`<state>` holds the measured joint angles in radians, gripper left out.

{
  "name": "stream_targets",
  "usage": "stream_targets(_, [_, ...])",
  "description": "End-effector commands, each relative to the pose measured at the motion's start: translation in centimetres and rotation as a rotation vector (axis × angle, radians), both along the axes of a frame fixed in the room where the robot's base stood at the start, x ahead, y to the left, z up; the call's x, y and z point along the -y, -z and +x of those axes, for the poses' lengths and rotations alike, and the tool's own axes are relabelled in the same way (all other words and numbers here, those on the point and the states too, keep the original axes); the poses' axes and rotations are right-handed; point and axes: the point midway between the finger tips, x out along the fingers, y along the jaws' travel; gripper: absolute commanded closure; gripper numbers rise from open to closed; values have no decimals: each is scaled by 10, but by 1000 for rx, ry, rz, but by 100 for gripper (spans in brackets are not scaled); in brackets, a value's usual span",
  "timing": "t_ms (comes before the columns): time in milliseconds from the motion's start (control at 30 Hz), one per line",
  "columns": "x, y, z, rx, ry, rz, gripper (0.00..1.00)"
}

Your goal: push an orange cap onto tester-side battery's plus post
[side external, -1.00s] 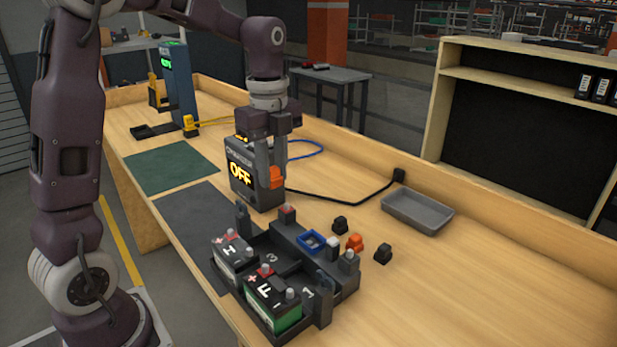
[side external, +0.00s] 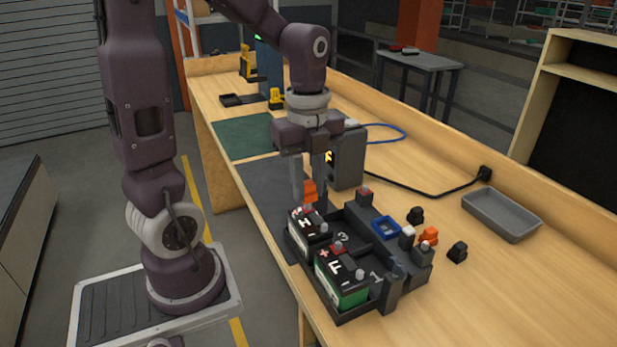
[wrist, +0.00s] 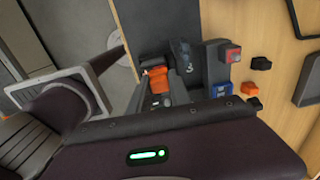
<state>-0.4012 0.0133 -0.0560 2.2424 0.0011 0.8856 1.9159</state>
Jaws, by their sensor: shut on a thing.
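My gripper (side external: 309,187) is shut on an orange cap (side external: 310,192). The cap also shows in the wrist view (wrist: 158,84). It hangs low over the far end of the battery marked H (side external: 305,232), the one nearer the dark display box. A red plus mark and a post (side external: 308,210) lie just below the cap; I cannot tell whether cap and post touch. The battery marked F (side external: 338,272) sits nearer the camera, upright, with its posts bare. Both batteries stand in a dark holder (side external: 376,267). A second orange cap (side external: 429,236) lies loose on the bench.
Two black caps (side external: 415,215) (side external: 457,252) lie beside the loose orange cap. The display box (side external: 349,160) stands close behind my gripper. The holder has a red-topped post (side external: 365,197) and a blue square frame (side external: 386,228). An empty grey tray (side external: 500,214) lies right.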

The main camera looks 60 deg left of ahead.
Motion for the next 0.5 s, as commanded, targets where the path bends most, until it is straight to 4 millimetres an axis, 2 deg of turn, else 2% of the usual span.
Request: stream_targets(500, [0, 3, 0, -1, 0, 0, 100])
